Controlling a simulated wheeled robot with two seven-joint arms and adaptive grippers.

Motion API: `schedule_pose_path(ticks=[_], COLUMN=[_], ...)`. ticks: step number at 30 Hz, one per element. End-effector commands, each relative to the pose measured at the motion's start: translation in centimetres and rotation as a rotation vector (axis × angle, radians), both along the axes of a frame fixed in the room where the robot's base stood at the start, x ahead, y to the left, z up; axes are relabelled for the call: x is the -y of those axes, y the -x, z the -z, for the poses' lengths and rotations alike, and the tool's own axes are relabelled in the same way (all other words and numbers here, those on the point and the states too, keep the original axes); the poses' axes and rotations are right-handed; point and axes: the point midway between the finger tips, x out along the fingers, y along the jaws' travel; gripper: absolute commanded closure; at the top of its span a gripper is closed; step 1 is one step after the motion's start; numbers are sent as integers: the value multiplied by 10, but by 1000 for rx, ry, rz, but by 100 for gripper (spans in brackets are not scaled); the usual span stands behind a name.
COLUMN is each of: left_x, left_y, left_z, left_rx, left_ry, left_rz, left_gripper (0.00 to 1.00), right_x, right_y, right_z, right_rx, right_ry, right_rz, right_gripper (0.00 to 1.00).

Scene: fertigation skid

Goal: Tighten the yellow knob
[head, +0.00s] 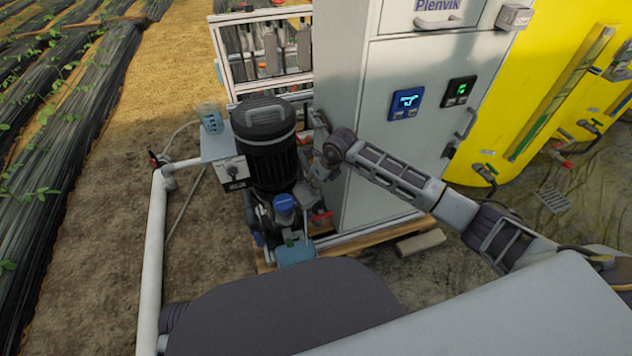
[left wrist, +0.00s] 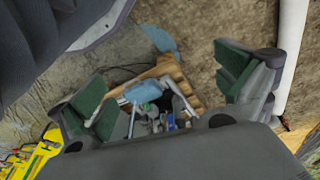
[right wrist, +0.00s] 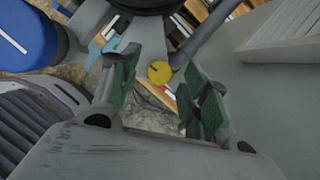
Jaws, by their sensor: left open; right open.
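The yellow knob (right wrist: 159,72) shows in the right wrist view as a small round disc with a dark mark on its face. My right gripper (right wrist: 160,92) is open, with green-padded fingers on either side of the knob in the picture. The knob appears beyond the fingertips; I see no contact. In the head view my right gripper (head: 322,170) is small, between the black pump motor and the grey cabinet. I cannot make out the knob there. My left gripper (left wrist: 165,88) is open and empty in its wrist view, above the pallet area. It does not show in the head view.
The black motor (head: 267,155) and blue cap (head: 284,203) stand left of my right gripper. The grey cabinet (head: 350,190) is close on its right. A white pipe (head: 152,250) runs at the left. A yellow tank (head: 535,110) stands far right.

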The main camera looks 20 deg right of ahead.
Motion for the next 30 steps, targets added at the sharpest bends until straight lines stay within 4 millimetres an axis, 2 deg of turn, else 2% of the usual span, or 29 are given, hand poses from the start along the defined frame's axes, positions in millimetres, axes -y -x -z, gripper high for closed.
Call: schedule_pose_path(ticks=[5, 15, 25, 30], left_x=[1, 1, 1, 1], left_y=[-4, -5, -4, -4], left_z=[-6, -8, -6, -6], left_rx=[15, 19, 14, 14], left_ry=[4, 4, 3, 2], left_rz=[0, 1, 1, 1], left_gripper=[0, 0, 0, 0], right_x=[-2, -2, -2, -2], right_y=[-3, -3, -3, -3], right_z=[8, 9, 9, 9], right_rx=[1, 1, 1, 1], right_ry=[0, 0, 0, 0], right_rz=[-1, -1, -1, 2], right_gripper=[54, 55, 97, 98])
